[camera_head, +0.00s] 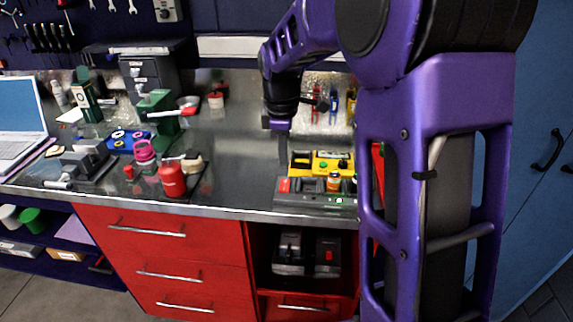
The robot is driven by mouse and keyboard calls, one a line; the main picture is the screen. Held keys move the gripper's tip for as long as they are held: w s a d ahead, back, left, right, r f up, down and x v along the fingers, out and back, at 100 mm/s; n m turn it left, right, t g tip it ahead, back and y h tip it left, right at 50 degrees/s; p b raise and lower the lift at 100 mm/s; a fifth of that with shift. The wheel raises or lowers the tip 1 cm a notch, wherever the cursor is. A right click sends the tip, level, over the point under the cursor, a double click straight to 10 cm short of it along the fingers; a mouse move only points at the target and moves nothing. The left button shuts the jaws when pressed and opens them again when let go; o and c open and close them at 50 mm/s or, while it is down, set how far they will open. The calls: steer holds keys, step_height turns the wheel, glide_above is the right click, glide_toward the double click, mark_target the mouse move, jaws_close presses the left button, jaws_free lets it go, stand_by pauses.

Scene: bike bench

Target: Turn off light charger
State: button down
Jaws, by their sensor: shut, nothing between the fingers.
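A low grey unit (315,199), which looks like the light charger, sits at the front edge of the bench (232,150). It has a red part (284,184) at its left end and a small green glow (339,200) at its right front. My gripper (283,162) is shut and empty. It points down above and just behind the left end of the grey unit. I cannot tell whether the fingertips touch anything. My purple arm covers the area right of the unit.
A yellow case (304,158) stands right behind the grey unit, with a small orange-banded jar (334,182) by it. A red canister (172,179), a green vise-like tool (158,115) and a laptop (18,125) are to the left. Bare bench lies left of my gripper.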

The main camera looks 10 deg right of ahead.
step_height(320, 180, up, 6)
glide_above(286, 182)
steer(key=s+a, duration=0.2)
steer(key=s, duration=0.1)
steer(key=shift+s+d+r, duration=0.1)
steer(key=shift+d+r, duration=0.05)
steer(key=shift+d, duration=0.05)
steer(key=shift+w+d+r+b, duration=0.15)
steer(key=shift+w+d+b, duration=0.45)
steer(key=shift+b, duration=0.6)
steer(key=f, duration=0.4)
steer(key=w+f+b, duration=0.1)
steer(key=f, duration=0.4)
steer(key=f+b, duration=0.1)
steer(key=f, duration=0.4)
steer(key=shift+w+d, duration=0.2)
steer(key=shift+w, duration=0.15)
